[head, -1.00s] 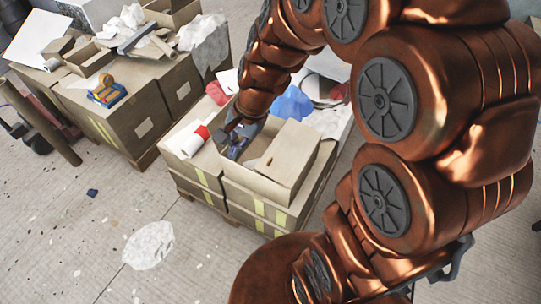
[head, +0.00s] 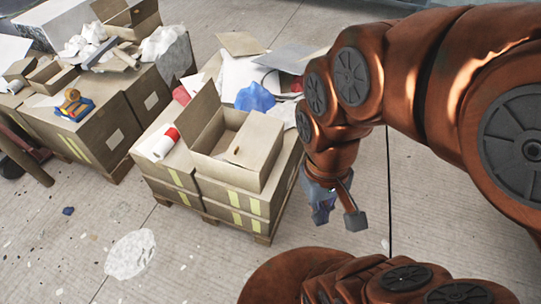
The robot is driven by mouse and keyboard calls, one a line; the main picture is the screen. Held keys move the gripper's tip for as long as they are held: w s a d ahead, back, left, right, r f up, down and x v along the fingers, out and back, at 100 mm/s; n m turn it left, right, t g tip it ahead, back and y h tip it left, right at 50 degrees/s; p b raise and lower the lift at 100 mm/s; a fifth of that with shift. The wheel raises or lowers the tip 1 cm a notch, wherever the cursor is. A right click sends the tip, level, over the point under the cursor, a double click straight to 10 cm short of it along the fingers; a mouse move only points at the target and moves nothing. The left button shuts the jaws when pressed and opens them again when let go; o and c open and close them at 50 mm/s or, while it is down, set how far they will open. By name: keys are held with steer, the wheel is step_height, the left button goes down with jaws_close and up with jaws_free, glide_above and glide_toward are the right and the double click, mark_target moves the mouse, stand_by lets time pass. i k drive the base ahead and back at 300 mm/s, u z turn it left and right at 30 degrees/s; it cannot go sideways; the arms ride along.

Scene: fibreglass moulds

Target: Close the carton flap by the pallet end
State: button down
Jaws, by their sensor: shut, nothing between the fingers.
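An open cardboard carton (head: 205,167) sits on top of the boxes at the near end of the middle pallet. Its left flap (head: 199,113) stands up, tilted outward. The right side of its top is covered by a cardboard panel (head: 259,148), and a dark opening shows between the two. My copper-coloured arm reaches over from the right. My gripper (head: 321,216) hangs to the right of the pallet, apart from the carton, pointing down over the floor. It is shut and holds nothing.
A white and red roll (head: 160,144) lies left of the carton. A blue crumpled piece (head: 255,98) and loose sheets lie behind it. Another loaded pallet with boxes (head: 97,130) stands at left. The concrete floor in front is mostly clear, with a white patch (head: 131,254).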

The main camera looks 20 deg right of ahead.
mark_target(249, 150)
steer(key=z, duration=0.3)
steer(key=k, duration=0.65)
steer(key=u, duration=0.85)
steer(key=i, duration=0.9)
steer(key=u, duration=0.55)
